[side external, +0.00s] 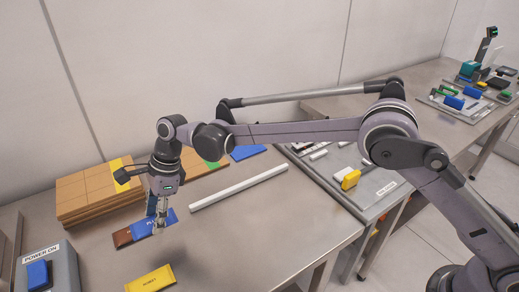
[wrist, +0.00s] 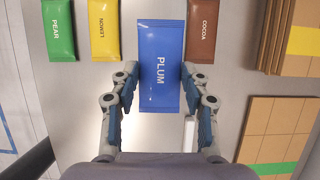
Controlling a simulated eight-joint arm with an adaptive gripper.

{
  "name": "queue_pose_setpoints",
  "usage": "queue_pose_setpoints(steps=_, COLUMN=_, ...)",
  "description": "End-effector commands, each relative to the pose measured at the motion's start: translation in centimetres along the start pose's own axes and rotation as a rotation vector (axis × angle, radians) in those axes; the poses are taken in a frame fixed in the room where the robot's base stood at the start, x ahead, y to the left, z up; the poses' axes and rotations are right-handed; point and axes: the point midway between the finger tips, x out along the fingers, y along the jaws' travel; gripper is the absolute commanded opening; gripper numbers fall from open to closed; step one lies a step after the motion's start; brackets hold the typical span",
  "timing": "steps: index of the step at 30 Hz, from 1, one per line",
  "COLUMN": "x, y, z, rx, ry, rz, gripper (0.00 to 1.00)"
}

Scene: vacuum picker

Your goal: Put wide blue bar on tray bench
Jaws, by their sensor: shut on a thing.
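The wide blue bar, labelled PLUM (wrist: 161,88), lies lengthwise between my gripper's fingers in the wrist view. My gripper (wrist: 159,72) is shut on its two long sides. In the side view my gripper (side external: 159,218) points down over the near bench, and the blue bar (side external: 142,229) shows partly behind its fingers. I cannot tell whether the bar touches the bench. The brown COCOA bar (wrist: 202,30) is close on its right in the wrist view. A far bench (side external: 350,105) with grey trays (side external: 438,103) stands at the upper right.
Cardboard boxes (side external: 85,190) stand behind. A long white strip (side external: 240,187) lies on the bench. A grey power box (side external: 62,270) is at front left.

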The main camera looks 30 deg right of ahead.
Motion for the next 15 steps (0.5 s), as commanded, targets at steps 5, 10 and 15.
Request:
queue_pose_setpoints(steps=5, x=3.3, y=0.8, z=2.4, rx=-0.003, ry=-0.001, rz=0.000, gripper=0.04)
queue_pose_setpoints(steps=10, x=5.1, y=1.1, z=3.7, rx=-0.001, ry=0.000, rz=0.000, gripper=0.04)
queue_pose_setpoints(steps=15, x=5.8, y=1.2, z=3.8, rx=0.000, ry=0.001, rz=-0.001, gripper=0.04)
